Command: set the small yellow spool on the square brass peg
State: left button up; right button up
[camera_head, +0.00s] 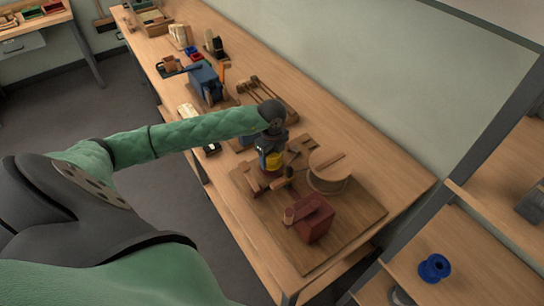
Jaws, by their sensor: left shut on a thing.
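The small yellow spool (274,161) shows just below my left gripper (271,149), over the left part of a wooden board (341,239) on the bench. My left gripper is shut on the spool, and the arm reaches in from the left. I cannot tell whether the spool touches anything beneath it. The square brass peg cannot be made out; the gripper, spool or wooden parts may hide it. My right gripper is not in view.
On the board are wooden parts (255,184), a round wooden drum (329,171) and a dark red block (315,217). A blue machine (205,82) stands farther along the bench. A blue spool (434,267) sits on a shelf at lower right.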

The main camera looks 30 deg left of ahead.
pick_arm(q)
jog(key=shift+f+b, duration=0.85)
jog(key=shift+f, duration=0.2)
dwell(0.7)
jog(key=o, duration=1.1)
jog(key=shift+r+b, duration=0.3)
jog(key=shift+r, duration=0.25)
notch_tip(320, 180, up, 6)
jog(key=shift+f+b, duration=0.1)
jog(key=shift+b, duration=0.9)
jog(key=shift+r, duration=0.5)
